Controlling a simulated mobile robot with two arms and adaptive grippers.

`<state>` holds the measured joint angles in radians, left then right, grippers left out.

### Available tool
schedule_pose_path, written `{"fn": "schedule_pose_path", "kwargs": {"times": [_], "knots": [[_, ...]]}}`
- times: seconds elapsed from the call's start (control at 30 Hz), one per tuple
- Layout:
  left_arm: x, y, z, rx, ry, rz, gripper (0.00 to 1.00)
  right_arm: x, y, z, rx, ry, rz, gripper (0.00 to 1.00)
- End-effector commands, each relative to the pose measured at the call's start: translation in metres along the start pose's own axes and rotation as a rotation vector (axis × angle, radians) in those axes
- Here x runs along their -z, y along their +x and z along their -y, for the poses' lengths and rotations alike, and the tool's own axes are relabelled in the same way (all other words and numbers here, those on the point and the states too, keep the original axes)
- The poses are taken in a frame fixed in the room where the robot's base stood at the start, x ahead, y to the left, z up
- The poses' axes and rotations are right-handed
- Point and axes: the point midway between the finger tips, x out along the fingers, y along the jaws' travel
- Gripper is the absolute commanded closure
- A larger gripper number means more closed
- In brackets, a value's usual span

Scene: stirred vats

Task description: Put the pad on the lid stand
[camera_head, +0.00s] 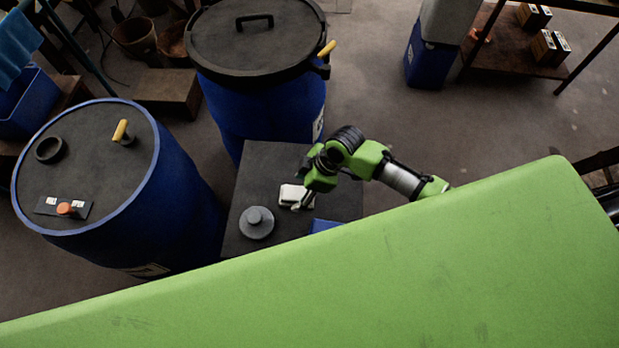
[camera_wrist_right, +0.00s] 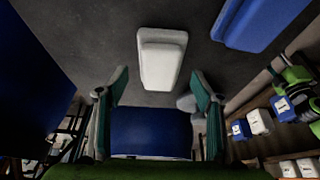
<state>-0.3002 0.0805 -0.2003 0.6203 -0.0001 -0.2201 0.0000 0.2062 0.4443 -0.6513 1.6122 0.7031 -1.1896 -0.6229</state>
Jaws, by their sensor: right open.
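A white pad (camera_head: 292,196) with a raised block on its top lies on a dark square-topped stand (camera_head: 262,160) between the blue drums. I cannot tell whether this is the lid stand. My right gripper (camera_head: 303,197) is over the stand, right at the pad, and hides part of it. In the right wrist view the pad (camera_wrist_right: 162,68) lies ahead of the open fingers of the right gripper (camera_wrist_right: 160,82), with nothing held between them. My left gripper is not in view.
A grey knobbed disc (camera_head: 257,223) and a blue flat piece (camera_head: 324,226) also lie on the dark stand. A lidded blue drum (camera_head: 262,105) stands behind it. Another drum (camera_head: 180,205) at left carries a ring, a yellow-handled item and an orange-knobbed plate.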

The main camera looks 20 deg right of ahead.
Motion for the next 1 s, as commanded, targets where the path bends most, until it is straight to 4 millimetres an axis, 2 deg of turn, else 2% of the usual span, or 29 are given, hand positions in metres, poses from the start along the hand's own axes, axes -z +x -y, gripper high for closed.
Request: {"fn": "schedule_pose_path", "kwargs": {"times": [0.2, 0.43, 0.6, 1.0], "knots": [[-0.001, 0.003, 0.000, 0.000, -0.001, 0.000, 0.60, 0.000, -0.047, -0.002, -0.004, -0.002, -0.001, 0.39], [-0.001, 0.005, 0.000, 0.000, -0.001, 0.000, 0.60, 0.000, -0.081, -0.001, -0.001, -0.001, -0.001, 0.39], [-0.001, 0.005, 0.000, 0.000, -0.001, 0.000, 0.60, 0.000, -0.091, 0.000, 0.000, -0.001, 0.000, 0.39], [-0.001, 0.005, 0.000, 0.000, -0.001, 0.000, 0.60, 0.000, -0.091, 0.000, 0.000, 0.000, 0.000, 0.39]]}}
